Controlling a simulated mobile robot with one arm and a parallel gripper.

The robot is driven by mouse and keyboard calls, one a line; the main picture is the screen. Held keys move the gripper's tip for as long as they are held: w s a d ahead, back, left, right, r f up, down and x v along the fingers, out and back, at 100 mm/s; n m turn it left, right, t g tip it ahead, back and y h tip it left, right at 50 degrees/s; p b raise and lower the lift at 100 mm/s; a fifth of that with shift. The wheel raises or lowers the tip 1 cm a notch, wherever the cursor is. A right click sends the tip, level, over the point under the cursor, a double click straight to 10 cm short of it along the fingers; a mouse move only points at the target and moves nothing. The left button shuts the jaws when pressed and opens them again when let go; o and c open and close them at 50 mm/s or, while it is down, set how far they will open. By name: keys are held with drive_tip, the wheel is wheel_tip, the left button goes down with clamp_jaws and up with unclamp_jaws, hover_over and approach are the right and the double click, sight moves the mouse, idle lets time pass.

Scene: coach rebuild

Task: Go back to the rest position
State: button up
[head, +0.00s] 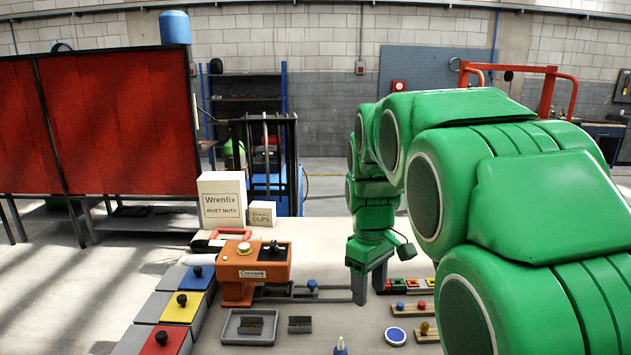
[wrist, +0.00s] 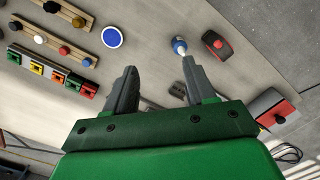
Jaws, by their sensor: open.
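My gripper (head: 369,294) hangs from my green arm, fingers down, over the middle of the pale workbench (head: 330,240). In the wrist view my gripper (wrist: 160,68) is open, with nothing between its two grey fingers. Bare bench top shows between and beyond them. A blue-and-white nozzle-tipped bottle (wrist: 180,46) appears just beyond the right fingertip; I cannot tell how far below it is. It also shows at the bottom of the head view (head: 340,346).
An orange machine (head: 262,267) stands left of my gripper, with white boxes (head: 221,199) behind. A blue round dish (head: 396,336) and wooden peg strips (head: 411,308) lie right. Bench behind the gripper is clear.

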drive_tip(key=s+d+f+m, duration=0.1)
drive_tip(key=s+m, duration=0.2)
drive_tip(key=s, duration=0.7)
drive_tip(key=s+d+f+m, duration=0.2)
drive_tip(key=s+m, duration=0.1)
drive_tip(key=s, duration=0.8)
drive_tip(key=s+d+f+m+g, duration=0.1)
drive_tip(key=s+f+m, duration=0.1)
drive_tip(key=s, duration=0.8)
drive_tip(key=shift+s+d+m, duration=0.2)
drive_tip(key=shift+s+m, duration=0.2)
